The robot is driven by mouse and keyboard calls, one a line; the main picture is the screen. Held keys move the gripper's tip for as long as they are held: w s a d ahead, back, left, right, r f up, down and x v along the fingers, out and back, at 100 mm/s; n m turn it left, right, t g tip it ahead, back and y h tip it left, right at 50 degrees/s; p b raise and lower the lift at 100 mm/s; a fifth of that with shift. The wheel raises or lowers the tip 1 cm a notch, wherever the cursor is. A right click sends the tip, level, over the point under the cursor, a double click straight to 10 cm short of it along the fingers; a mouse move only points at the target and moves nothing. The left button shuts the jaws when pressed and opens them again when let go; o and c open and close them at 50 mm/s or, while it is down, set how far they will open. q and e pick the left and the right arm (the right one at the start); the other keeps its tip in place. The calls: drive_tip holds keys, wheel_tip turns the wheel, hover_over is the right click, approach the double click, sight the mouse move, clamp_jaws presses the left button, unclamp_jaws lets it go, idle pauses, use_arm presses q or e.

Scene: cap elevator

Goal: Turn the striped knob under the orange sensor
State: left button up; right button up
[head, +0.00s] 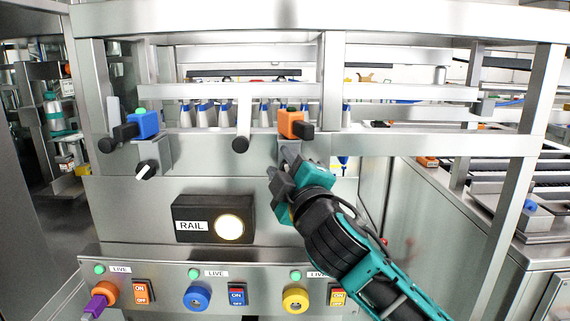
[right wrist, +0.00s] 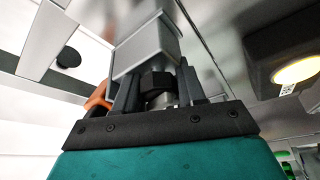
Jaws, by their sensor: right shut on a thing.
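The orange sensor (head: 291,123) is mounted on the metal frame at centre, with a black end pointing right. My right gripper (head: 284,172) is just below it, reaching up from the lower right. In the right wrist view a dark knob (right wrist: 157,84) sits between the two fingers, below a grey metal bracket (right wrist: 147,48). The gripper is shut on this knob. Its stripe cannot be made out, and the gripper hides it in the head view. Part of the orange sensor (right wrist: 97,97) shows left of the fingers. My left gripper is not in view.
A blue sensor (head: 144,124) with another black, white-striped knob (head: 147,170) below it is at left. A lit RAIL box (head: 188,226) is left of my right arm. A panel with coloured knobs and switches (head: 170,273) runs below. Metal bars (head: 420,144) cross at right.

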drive_tip(key=n, duration=0.1)
drive_tip(key=n+g, duration=0.1)
drive_tip(key=n, duration=0.1)
drive_tip(key=n+g, duration=0.1)
drive_tip(key=n, duration=0.1)
drive_tip(key=shift+f, duration=0.25)
drive_tip(key=shift+n, duration=0.4)
drive_tip(key=o, duration=1)
drive_tip(key=shift+a, duration=0.1)
drive_tip(key=shift+c, duration=0.2)
drive_tip(key=shift+s, duration=0.15)
drive_tip(key=b+v, duration=0.1)
drive_tip(key=v, duration=1.1)
drive_tip(key=shift+s+d, duration=0.25)
